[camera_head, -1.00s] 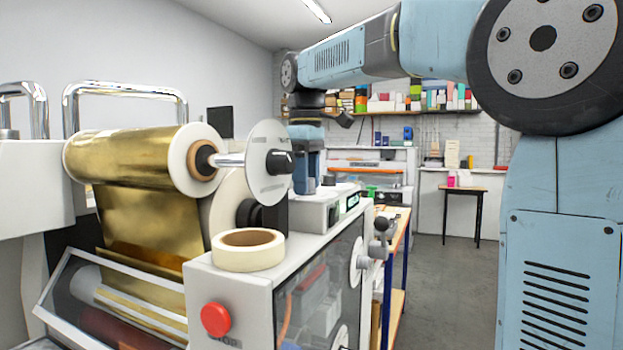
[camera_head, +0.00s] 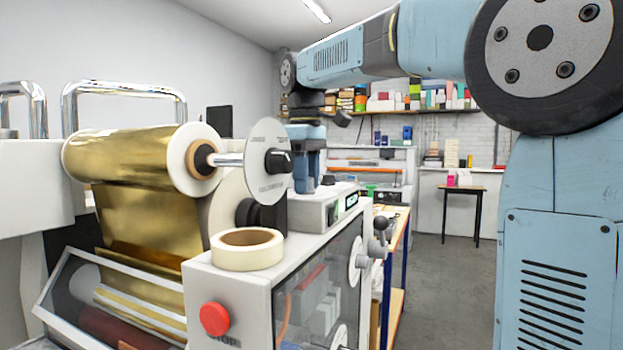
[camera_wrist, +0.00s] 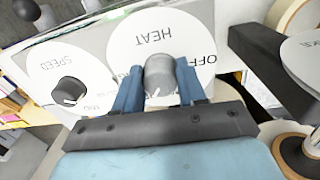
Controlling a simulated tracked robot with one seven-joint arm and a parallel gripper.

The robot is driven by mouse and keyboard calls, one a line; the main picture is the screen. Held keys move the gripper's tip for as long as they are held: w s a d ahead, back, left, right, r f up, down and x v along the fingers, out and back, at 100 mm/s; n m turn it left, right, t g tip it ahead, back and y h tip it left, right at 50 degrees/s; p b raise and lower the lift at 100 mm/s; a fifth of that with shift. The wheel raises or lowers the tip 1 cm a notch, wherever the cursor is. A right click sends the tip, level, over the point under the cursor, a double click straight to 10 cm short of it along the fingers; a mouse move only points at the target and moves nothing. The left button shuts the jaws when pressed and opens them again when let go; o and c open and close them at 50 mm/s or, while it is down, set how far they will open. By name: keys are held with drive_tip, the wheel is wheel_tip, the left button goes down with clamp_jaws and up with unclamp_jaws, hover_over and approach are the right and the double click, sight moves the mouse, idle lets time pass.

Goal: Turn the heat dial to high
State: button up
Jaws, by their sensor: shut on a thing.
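The heat dial is a grey knob (camera_wrist: 159,78) on a round white plate (camera_wrist: 130,48) marked HEAT, with OFF printed at its right in the wrist view, where the lettering is upside down. My gripper (camera_wrist: 158,84) is shut on the knob, a blue finger on each side of it. The HIGH mark and the full pointer cannot be made out there. In the head view my gripper (camera_head: 308,172) reaches down to the top of the machine's control box (camera_head: 330,204), and the dial is hidden.
A black speed knob (camera_wrist: 69,91) sits beside the heat dial. A red stop button (camera_head: 215,319) is on the machine's front. Floor (camera_head: 440,270) is clear at right.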

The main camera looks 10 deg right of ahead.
drive_tip(key=m, duration=0.5)
drive_tip(key=shift+a, duration=0.2)
drive_tip(key=m, duration=0.5)
drive_tip(key=shift+r, duration=0.1)
drive_tip(key=shift+m, duration=0.4)
drive_tip(key=o, duration=1)
drive_tip(key=shift+o, duration=0.2)
wheel_tip(320, 180, up, 14)
drive_tip(key=shift+a+f, duration=0.2)
drive_tip(key=shift+a, duration=0.05)
drive_tip(key=shift+f, duration=0.1)
